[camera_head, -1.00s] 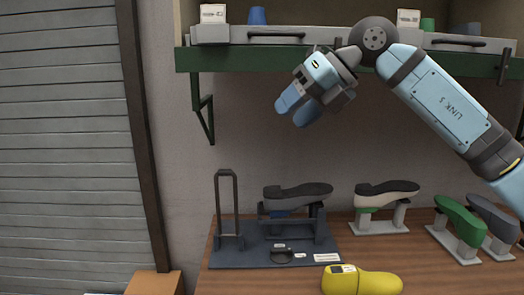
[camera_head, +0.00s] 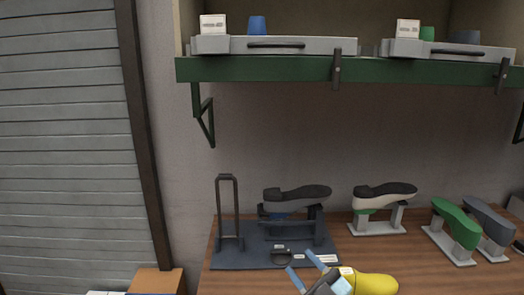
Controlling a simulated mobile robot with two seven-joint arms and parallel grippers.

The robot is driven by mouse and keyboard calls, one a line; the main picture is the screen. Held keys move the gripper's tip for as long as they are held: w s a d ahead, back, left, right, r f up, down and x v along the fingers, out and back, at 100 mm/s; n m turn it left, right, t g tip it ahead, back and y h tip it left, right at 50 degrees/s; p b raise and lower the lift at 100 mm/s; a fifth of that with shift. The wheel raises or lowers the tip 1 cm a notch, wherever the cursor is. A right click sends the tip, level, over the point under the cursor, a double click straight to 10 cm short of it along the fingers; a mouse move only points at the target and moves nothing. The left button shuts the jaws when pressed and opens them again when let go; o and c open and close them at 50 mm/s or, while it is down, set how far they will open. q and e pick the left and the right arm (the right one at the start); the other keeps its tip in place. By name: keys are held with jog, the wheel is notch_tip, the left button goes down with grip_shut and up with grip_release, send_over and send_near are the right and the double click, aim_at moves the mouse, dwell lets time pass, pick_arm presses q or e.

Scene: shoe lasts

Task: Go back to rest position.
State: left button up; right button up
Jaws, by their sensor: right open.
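My right gripper (camera_head: 300,261) shows at the bottom of the head view, low over the front of the table. Its two light-blue fingers are apart, with nothing between them. They point up and left toward the front edge of the dark fixture base (camera_head: 232,256). The gripper's body overlaps the left part of the yellow shoe last (camera_head: 374,284); I cannot tell whether they touch. The rest of my right arm is below the picture. My left gripper is not in view.
A dark sole (camera_head: 297,193) rests on the fixture beside an upright frame (camera_head: 228,205). More soles on stands (camera_head: 377,229) are at right, including a green one (camera_head: 456,222). A green shelf (camera_head: 270,69) with grey trays hangs above. The wall space between is clear.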

jog(key=s+d+f+m+h+p, duration=0.1)
jog(key=s+d+f+m+h, duration=0.4)
jog(key=f, duration=0.4)
jog(key=s+d+f+m+h+p, duration=0.1)
jog(key=s+d+f+m+h, duration=0.1)
jog(key=s+f+m+h, duration=0.6)
jog(key=s+d+f+g, duration=0.2)
jog(key=s+f+g, duration=0.1)
jog(key=s+f, duration=0.2)
jog(key=s+d+f+m+g, duration=0.1)
jog(key=s+d+f+g, duration=0.1)
jog(key=s+f, duration=0.4)
jog(key=shift+f+g+h, duration=0.3)
jog(key=shift+f+g, duration=0.1)
jog(key=shift+f, duration=0.35)
